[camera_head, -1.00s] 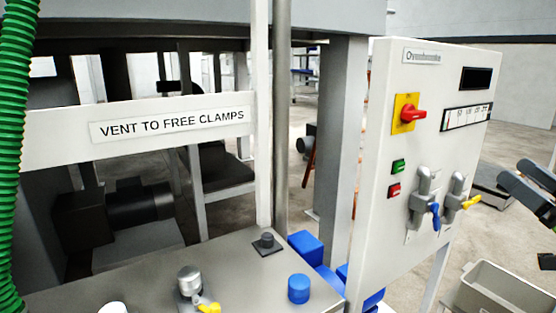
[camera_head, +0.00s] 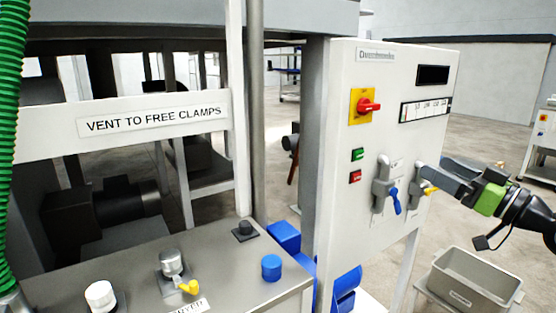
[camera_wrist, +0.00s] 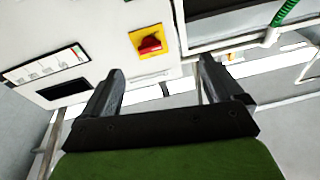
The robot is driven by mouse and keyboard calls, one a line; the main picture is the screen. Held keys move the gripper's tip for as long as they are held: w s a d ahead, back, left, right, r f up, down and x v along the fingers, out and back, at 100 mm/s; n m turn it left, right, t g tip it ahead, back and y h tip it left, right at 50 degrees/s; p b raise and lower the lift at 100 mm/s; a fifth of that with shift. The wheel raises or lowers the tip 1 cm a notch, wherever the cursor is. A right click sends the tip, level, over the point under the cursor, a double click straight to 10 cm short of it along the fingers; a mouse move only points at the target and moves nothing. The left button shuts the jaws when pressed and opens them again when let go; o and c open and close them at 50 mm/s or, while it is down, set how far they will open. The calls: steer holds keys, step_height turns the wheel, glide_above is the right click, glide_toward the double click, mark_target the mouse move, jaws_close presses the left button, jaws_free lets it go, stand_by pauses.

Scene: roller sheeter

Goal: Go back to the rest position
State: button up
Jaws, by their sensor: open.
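My gripper (camera_head: 432,178) is at the right in the head view, beside the right edge of the control panel (camera_head: 340,215). Its fingers overlap the yellow-handled valve (camera_head: 428,188) in that view; I cannot tell whether they touch it. In the wrist view my gripper (camera_wrist: 160,85) has its two dark fingers spread apart with nothing between them. The red rotary switch on its yellow plate (camera_wrist: 150,43) shows beyond the fingers there. The blue-handled valve (camera_head: 385,190) is left of the gripper, on the panel front.
A grey bin (camera_head: 470,285) stands below the gripper at the lower right. A metal bench (camera_head: 200,265) with knobs and a yellow-handled valve (camera_head: 178,270) fills the lower left. A green hose (camera_head: 12,120) hangs at the far left. Open floor lies behind the panel.

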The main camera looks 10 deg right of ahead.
steer(key=w+a+f+g, duration=0.3)
steer(key=w+a, duration=0.1)
steer(key=a, duration=0.3)
steer(key=w+a+f+g, duration=0.25)
steer(key=w+a, duration=0.25)
steer(key=a, duration=0.3)
steer(key=s+a+f+g+h, duration=0.35)
steer(key=a+f, duration=0.35)
steer(key=a, duration=0.5)
steer(key=s+a+f+m+g+h, duration=0.1)
steer(key=s+f, duration=0.3)
steer(key=s, duration=0.5)
steer(key=s+a+f+m+g+h, duration=0.1)
steer(key=s+f+g+h, duration=0.15)
steer(key=s, duration=0.55)
steer(key=s+a+f+m+h, duration=0.15)
steer(key=s+f, duration=0.25)
steer(key=s, duration=0.5)
step_height(320, 180, up, 16)
steer(key=d+p, duration=0.1)
steer(key=p, duration=1.5)
steer(key=shift+r+y+p, duration=0.25)
steer(key=shift+y+p, duration=0.1)
steer(key=shift+p, duration=0.05)
steer(key=shift+g, duration=0.25)
